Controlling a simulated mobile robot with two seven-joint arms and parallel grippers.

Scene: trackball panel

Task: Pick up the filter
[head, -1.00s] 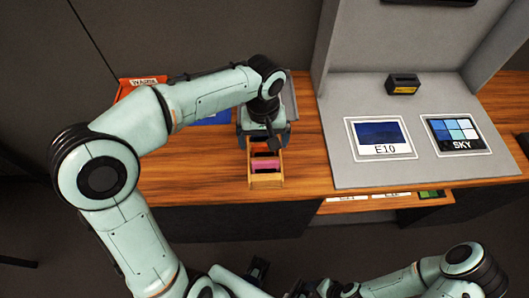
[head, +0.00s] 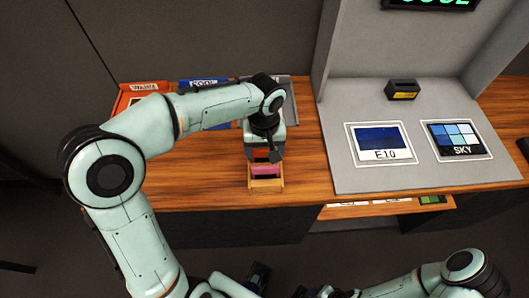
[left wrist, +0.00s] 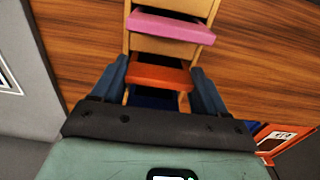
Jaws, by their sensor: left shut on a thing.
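A light wooden rack (head: 266,187) stands near the table's front edge and holds coloured filters. A pink filter (head: 267,169) shows in its near part; it also shows in the left wrist view (left wrist: 171,26). Behind it, an orange filter (left wrist: 158,77) lies between the fingers of my left gripper (left wrist: 161,87), which is shut on it. A dark blue filter (left wrist: 153,102) is partly hidden by the gripper body. In the head view my left gripper (head: 264,155) points down over the rack and hides its far part.
An orange tray (head: 127,98) and a blue tray (head: 203,82) stand at the back left, beside a grey tray (head: 291,97). A grey panel (head: 430,172) to the right carries E10 and SKY displays and a small black box (head: 402,90). The wood between rack and panel is clear.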

